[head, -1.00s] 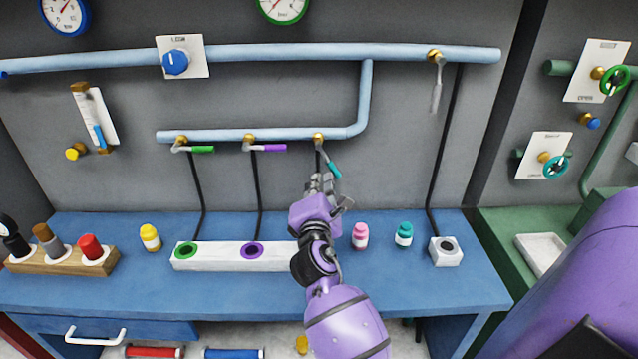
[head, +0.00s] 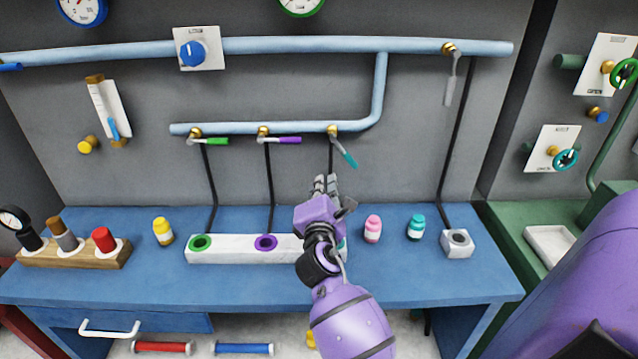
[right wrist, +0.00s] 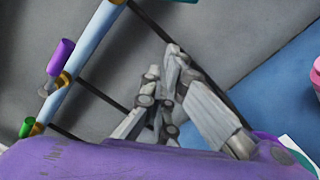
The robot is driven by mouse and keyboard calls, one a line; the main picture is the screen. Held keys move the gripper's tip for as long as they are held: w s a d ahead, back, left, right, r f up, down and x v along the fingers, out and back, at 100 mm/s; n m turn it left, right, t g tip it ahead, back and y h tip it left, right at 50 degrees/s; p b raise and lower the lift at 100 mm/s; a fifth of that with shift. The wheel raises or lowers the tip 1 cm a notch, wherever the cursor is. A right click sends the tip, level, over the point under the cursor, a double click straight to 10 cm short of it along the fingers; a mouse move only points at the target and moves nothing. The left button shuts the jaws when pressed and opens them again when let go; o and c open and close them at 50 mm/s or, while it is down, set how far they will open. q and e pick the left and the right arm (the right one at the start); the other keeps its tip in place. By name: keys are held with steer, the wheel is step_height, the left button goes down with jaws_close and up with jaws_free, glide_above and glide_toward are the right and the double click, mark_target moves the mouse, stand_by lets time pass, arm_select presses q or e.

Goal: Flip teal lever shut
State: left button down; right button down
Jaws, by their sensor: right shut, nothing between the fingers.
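The teal lever (head: 347,156) hangs from the right-hand brass valve (head: 333,130) on the lower light-blue pipe, its handle slanting down to the right. My right gripper (head: 326,183) is shut and empty, below and slightly left of the teal handle, apart from it. In the right wrist view its closed grey fingers (right wrist: 172,68) hold nothing. A sliver of teal (right wrist: 185,1) shows at that view's top edge, likely the handle. My left gripper is not in view.
The green lever (head: 214,141) and purple lever (head: 286,140) lie horizontal along the same pipe. Below stand a white block (head: 222,256) with coloured ringed holes, a pink bottle (head: 373,230) and a teal bottle (head: 415,228). A grey lever (head: 451,85) hangs at upper right.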

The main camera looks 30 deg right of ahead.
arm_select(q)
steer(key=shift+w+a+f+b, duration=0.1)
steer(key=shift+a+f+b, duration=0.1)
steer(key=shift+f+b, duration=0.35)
arm_select(e)
steer(key=v, duration=1)
steer(key=shift+f, duration=0.2)
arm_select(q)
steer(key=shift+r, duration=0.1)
